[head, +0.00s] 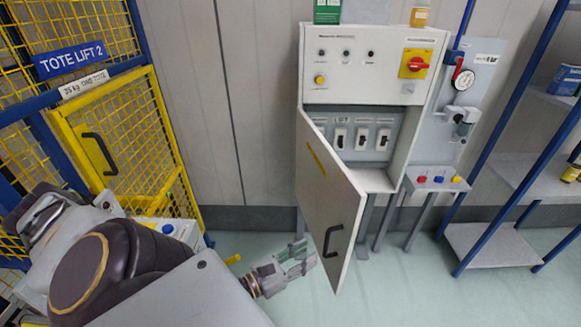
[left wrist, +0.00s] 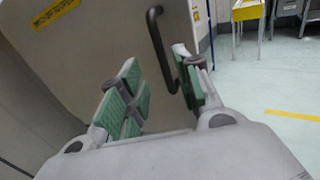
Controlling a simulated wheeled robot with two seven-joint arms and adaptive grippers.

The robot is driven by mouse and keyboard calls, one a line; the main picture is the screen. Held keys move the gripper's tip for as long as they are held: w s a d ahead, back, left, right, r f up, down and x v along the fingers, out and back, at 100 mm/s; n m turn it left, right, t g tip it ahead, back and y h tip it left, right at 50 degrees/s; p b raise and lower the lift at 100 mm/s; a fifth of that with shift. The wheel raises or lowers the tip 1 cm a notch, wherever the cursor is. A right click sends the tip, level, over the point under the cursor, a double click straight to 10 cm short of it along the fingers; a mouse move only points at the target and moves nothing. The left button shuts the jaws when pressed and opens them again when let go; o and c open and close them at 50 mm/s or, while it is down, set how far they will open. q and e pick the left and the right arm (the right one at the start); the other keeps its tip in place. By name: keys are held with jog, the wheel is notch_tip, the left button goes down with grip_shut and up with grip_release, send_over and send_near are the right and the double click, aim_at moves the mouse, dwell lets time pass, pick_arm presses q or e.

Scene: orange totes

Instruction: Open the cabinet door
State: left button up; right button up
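The cabinet (head: 375,75) stands against the back wall in the head view. Its door (head: 325,190) is swung partly open toward me, hinged on the left, and shows switches inside. The door's black handle (head: 332,241) is near its lower free edge; it also shows in the left wrist view (left wrist: 160,45). My left gripper (head: 305,258) is just left of the door's lower part. In the left wrist view its green-padded fingers (left wrist: 160,100) are spread apart, with the handle's lower end close to the right finger. Contact cannot be told. My right gripper is not in view.
A yellow mesh tote lift gate (head: 125,140) stands at the left. A panel with a gauge (head: 464,80) and a small button box (head: 437,180) are right of the cabinet. Blue-framed shelves (head: 490,245) stand at the right. The floor before the cabinet is clear.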

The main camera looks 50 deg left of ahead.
pick_arm(q)
jog(key=shift+s, duration=0.85)
jog(key=shift+s, duration=0.3)
jog(key=shift+s, duration=0.35)
jog(key=shift+s+a, duration=0.4)
jog(key=shift+s, duration=0.2)
